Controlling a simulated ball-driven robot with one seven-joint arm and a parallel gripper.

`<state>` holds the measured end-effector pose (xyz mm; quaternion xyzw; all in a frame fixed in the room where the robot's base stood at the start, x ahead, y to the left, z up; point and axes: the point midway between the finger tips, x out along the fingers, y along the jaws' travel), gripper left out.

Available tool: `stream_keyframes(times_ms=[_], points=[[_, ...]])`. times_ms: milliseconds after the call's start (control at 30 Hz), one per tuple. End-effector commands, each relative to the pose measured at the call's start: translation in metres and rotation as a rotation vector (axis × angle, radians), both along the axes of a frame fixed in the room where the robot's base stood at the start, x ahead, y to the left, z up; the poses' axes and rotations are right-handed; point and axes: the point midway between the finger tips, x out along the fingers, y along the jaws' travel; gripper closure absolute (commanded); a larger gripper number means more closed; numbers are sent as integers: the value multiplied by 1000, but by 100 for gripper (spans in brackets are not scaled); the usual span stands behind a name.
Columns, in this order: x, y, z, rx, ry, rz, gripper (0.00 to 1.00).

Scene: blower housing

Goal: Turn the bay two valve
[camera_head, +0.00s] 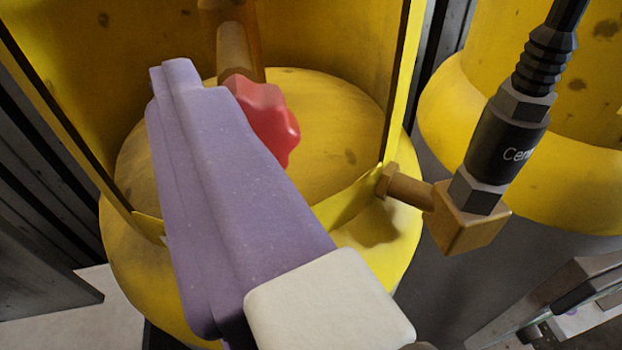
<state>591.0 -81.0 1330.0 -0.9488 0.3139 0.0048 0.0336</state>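The red lobed valve knob (266,118) sits on a brass stem (236,50) above the domed top of a yellow gas cylinder (345,125). My gripper (184,76), with purple fingers and a cream block at its base, reaches up from the lower middle. Its fingers lie across the left side of the knob in the picture and hide that part. The fingers overlap from this angle, so their gap is not visible. I cannot tell whether they touch or hold the knob. Which bay this is cannot be read.
A yellow guard (402,85) rises on both sides of the knob. A brass fitting (467,217) with a black hose connector (507,140) stands out to the right. Another yellow-topped cylinder (570,185) is at the right. Dark ribbed panels flank the left.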

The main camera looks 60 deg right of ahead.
Motion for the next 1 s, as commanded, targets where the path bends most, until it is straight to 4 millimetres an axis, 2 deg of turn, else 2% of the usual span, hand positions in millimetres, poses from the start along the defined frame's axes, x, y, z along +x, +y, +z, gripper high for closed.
stream_keyframes(times_ms=[200, 333, 467, 733, 1000], points=[[-31, -24, -28, -108, 79, -199, 26], [-42, -33, -36, -148, 105, -263, 26], [-34, -47, -38, -152, 105, -273, 26], [-5, -83, -38, -151, 104, -270, 26], [4, -93, -36, -149, 104, -267, 26]])
